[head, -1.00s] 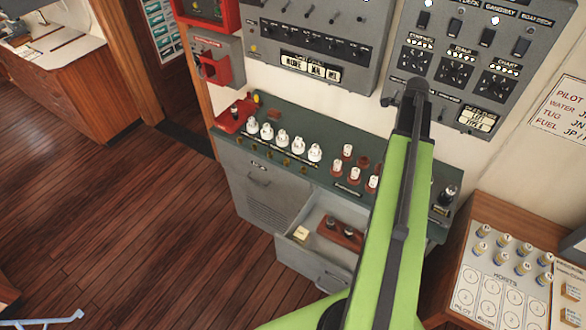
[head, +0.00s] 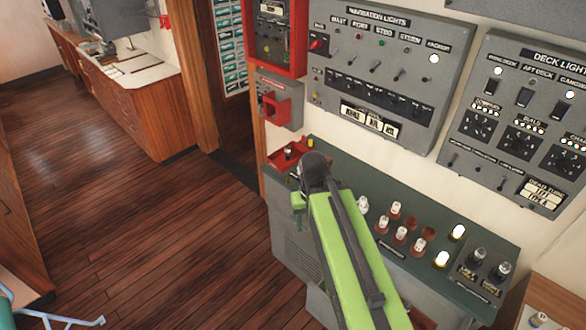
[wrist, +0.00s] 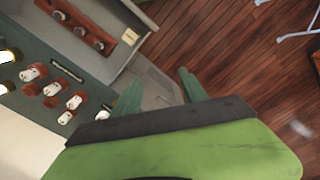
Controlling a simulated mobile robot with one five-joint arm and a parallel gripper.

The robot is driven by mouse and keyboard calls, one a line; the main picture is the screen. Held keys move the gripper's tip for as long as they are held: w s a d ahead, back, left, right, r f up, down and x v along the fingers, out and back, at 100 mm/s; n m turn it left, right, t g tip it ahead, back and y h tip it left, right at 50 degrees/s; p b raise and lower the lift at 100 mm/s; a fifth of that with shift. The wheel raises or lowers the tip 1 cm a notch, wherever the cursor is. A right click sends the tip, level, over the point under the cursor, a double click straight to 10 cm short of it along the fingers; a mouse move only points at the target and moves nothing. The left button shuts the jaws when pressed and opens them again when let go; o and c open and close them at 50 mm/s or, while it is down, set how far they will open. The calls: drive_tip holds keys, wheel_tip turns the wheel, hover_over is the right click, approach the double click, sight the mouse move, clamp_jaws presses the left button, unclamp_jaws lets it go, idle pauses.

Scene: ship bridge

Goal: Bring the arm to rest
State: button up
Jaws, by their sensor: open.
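My green arm (head: 345,250) rises from the bottom of the head view, its dark joint (head: 315,170) in front of the console's left part. My gripper (wrist: 158,77) shows in the wrist view with its two green fingers apart and nothing between them. I cannot tell how far the fingers are from the drawer.
The green-topped console (head: 455,285) carries white fittings and lit lamps. Grey switch panels (head: 385,75) and a red box (head: 275,40) are on the wall above. The wooden floor (head: 150,225) at left is largely clear.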

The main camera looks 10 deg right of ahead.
wheel_tip(320, 180, down, 17)
drive_tip(key=b, duration=1.6)
drive_tip(key=shift+f, duration=0.2)
drive_tip(key=shift+c, duration=1)
drive_tip(key=shift+a, duration=0.1)
drive_tip(key=shift+c, duration=0.6)
drive_tip(key=shift+s+a, duration=0.1)
drive_tip(key=shift+a, duration=0.2)
